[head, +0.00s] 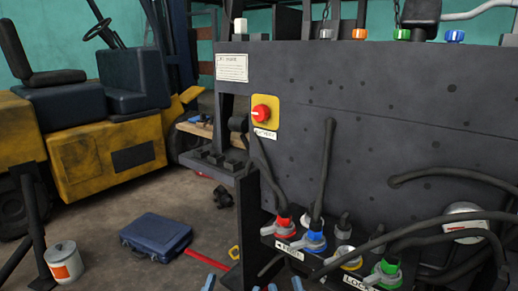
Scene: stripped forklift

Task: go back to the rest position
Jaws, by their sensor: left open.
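Light blue fingertips show at the bottom edge. My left gripper (232,285) is open, with only its tips in view. The tips of my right gripper (284,286) show just to its right, below the connector panel; too little shows to tell how far apart its jaws are. Nothing is seen held in either. Both are low in the picture, in front of the dark machine body (400,110). The arms themselves are out of view.
Connectors with red (283,227), blue (314,240) and green (386,272) collars and dark hoses stand close at right. A red knob (262,113) is above. A blue case (148,238), white can (63,262) and yellow forklift (95,155) are left.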

